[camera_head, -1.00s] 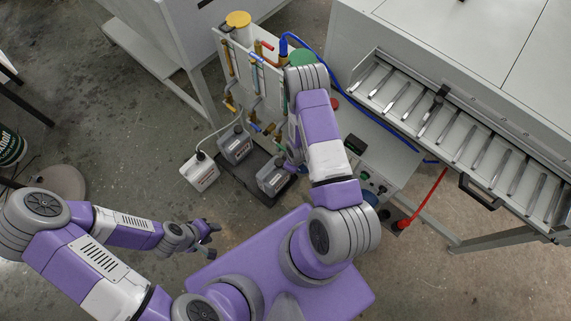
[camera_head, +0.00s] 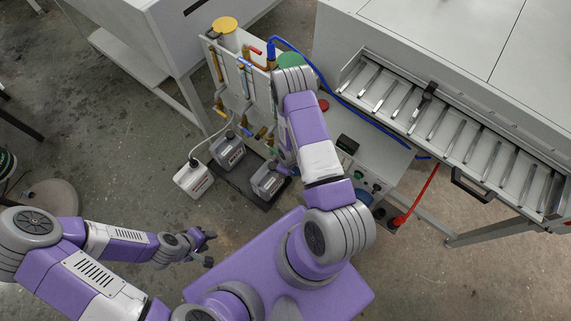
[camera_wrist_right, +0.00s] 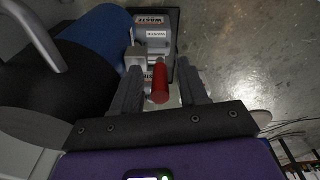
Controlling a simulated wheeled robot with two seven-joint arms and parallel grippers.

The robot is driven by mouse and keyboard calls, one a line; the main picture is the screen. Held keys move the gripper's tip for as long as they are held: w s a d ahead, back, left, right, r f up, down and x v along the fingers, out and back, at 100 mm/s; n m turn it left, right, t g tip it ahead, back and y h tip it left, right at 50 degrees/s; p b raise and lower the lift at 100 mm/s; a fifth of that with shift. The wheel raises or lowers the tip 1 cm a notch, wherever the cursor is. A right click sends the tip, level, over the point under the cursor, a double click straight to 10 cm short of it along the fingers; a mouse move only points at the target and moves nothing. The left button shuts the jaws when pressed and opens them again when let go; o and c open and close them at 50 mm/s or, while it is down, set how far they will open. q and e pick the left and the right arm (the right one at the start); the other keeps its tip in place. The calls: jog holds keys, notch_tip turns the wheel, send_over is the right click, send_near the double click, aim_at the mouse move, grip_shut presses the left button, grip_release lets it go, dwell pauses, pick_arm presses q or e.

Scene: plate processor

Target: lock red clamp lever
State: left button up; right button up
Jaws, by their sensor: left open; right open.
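The red clamp lever's handle (camera_wrist_right: 160,83) shows in the right wrist view, pointing toward the camera. It lies between the two fingers of my right gripper (camera_wrist_right: 160,92), which is open with a gap visible on its right side. A grey metal block sits just behind the handle at its left. I cannot make out the lever in the head view, where my right arm covers that area and hides the right gripper. My left gripper (camera_head: 208,248) is open and empty over the floor at the lower left.
A rack of metal slats (camera_head: 440,125) is at the right. A blue hose (camera_head: 350,104) and a red cable (camera_head: 424,190) run nearby.

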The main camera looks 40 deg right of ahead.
jog(key=r, duration=0.2)
jog(key=r+p, duration=0.1)
jog(key=r, duration=0.2)
jog(key=s+r, duration=0.1)
jog(key=r, duration=0.1)
jog(key=shift+d+r, duration=0.1)
jog(key=shift+r, duration=0.1)
jog(key=shift+c, duration=0.2)
